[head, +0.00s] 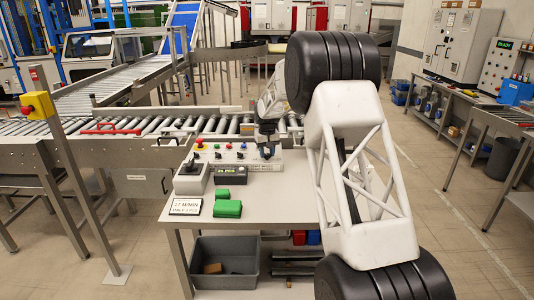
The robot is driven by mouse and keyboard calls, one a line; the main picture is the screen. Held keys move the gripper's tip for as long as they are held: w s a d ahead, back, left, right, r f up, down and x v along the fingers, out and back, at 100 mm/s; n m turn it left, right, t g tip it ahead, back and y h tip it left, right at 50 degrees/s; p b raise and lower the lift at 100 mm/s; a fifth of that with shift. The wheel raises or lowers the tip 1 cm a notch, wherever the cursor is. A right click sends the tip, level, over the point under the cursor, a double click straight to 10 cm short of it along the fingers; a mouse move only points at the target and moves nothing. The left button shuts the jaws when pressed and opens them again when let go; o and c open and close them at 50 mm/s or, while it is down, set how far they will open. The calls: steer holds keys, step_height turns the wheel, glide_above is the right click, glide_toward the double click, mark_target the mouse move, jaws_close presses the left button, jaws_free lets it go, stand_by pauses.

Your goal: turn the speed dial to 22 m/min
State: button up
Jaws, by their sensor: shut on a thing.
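My gripper (267,153) points down at the right end of the grey control panel (233,156) on the table. It is small in the head view, and its fingers are shut on what appears to be the speed dial. The dial itself is hidden by the fingers, so its setting cannot be read. A small black display (231,171) with green characters stands in front of the panel, too small to read surely. A white card (186,206) on the table's front left reads "17 M/MIN" with a smaller line below.
Coloured buttons and knobs line the panel left of my gripper. A roller conveyor (150,122) runs behind. A grey bin (226,257) sits below. The table's right part is clear.

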mark_target(267, 155)
steer(key=m, duration=0.5)
steer(key=shift+r+m, duration=0.1)
steer(key=shift+m, duration=0.3)
steer(key=m, duration=0.5)
steer(key=shift+m, duration=0.3)
steer(key=o, duration=0.9)
steer(key=shift+r, duration=3.8)
